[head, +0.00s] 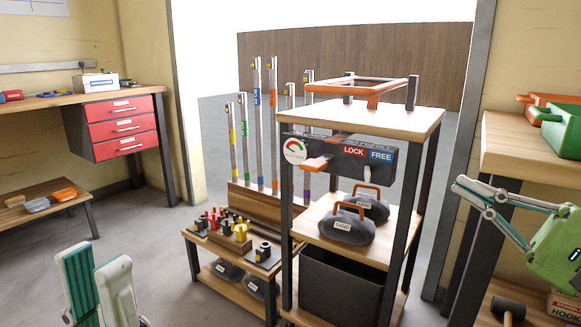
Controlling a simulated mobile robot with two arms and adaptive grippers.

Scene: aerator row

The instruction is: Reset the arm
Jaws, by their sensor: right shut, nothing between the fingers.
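My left gripper (96,277) stands upright at the lower left edge, its two fingers apart and nothing visible between them. My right gripper (466,196) comes in from the right edge with its fingers shut and empty, pointing left in front of the right-hand bench. Both grippers are clear of the cart in the middle. The cart has a wooden top (388,119) with an orange-and-black handle frame (372,87).
Sand weights (347,231) sit on the cart's shelf above a black bin (343,290). A low rack (230,262) of tools and upright poles stands to its left. A red-drawer bench (122,124) is at the left, and the right bench (500,152) holds trays. Floor is open at left.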

